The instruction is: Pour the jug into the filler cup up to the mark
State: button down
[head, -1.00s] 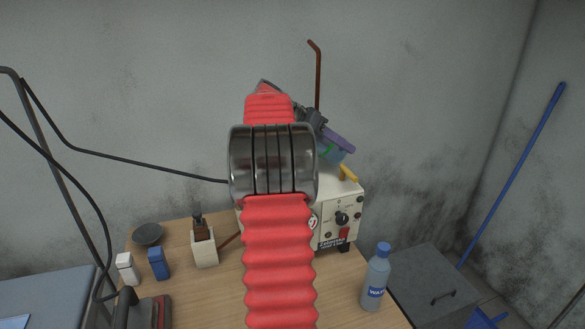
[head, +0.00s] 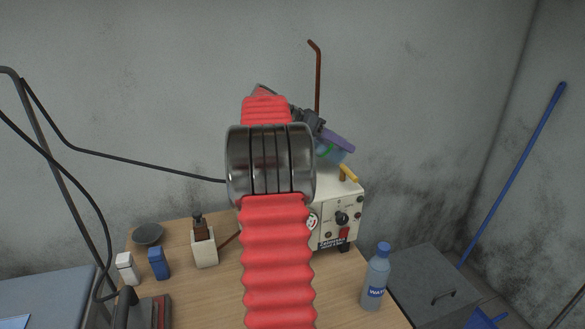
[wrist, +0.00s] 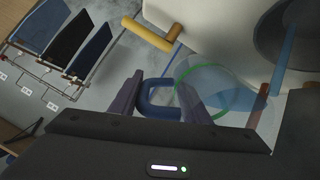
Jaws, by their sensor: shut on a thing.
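My gripper (wrist: 165,100) is shut on the blue handle of a clear jug (wrist: 210,88). In the wrist view the jug shows as a see-through bluish body with a green ring. In the head view the jug (head: 333,152) is small, held above the white machine, and partly covered by my gripper (head: 338,142). Its tilt and water level cannot be made out. A dark grey round opening (wrist: 275,50) at the wrist view's top right may be the filler cup, but I cannot tell. No mark is readable.
A white machine (head: 352,205) with a dial stands on the wooden table (head: 200,295), with a yellow piece (head: 348,174) on top. A brown bent pipe (head: 318,75) rises behind. A water bottle (head: 375,275) stands at front right. My red arm hides the table's middle.

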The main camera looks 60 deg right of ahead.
jog(key=shift+w+g, duration=0.1)
jog(key=shift+g, duration=0.2)
dwell(1.4)
jog(key=shift+r, duration=0.1)
jog(key=shift+s+d+t+y, duration=0.1)
jog(key=shift+s+t+y, duration=0.1)
jog(key=shift+t+y, duration=0.85)
jog(key=shift+s+d+f+t, duration=0.1)
jog(key=shift+s+f+t, duration=0.1)
jog(key=shift+t, duration=0.45)
jog(key=shift+s+d+f+t+y+b, duration=0.4)
jog(key=shift+t+y, duration=0.2)
jog(key=shift+t, duration=0.2)
jog(key=shift+s+d+f+t+y+b, duration=0.3)
jog(key=shift+s+t+y, duration=0.25)
jog(key=shift+t, duration=0.25)
jog(key=shift+s+d+f+t+y+b, duration=0.3)
jog(key=shift+f+t+y, duration=0.15)
jog(key=shift+t, duration=0.35)
jog(key=shift+s+f+t+y+b, duration=0.15)
jog(key=shift+f+t+y+b, duration=0.15)
jog(key=shift+f+t+y, duration=0.4)
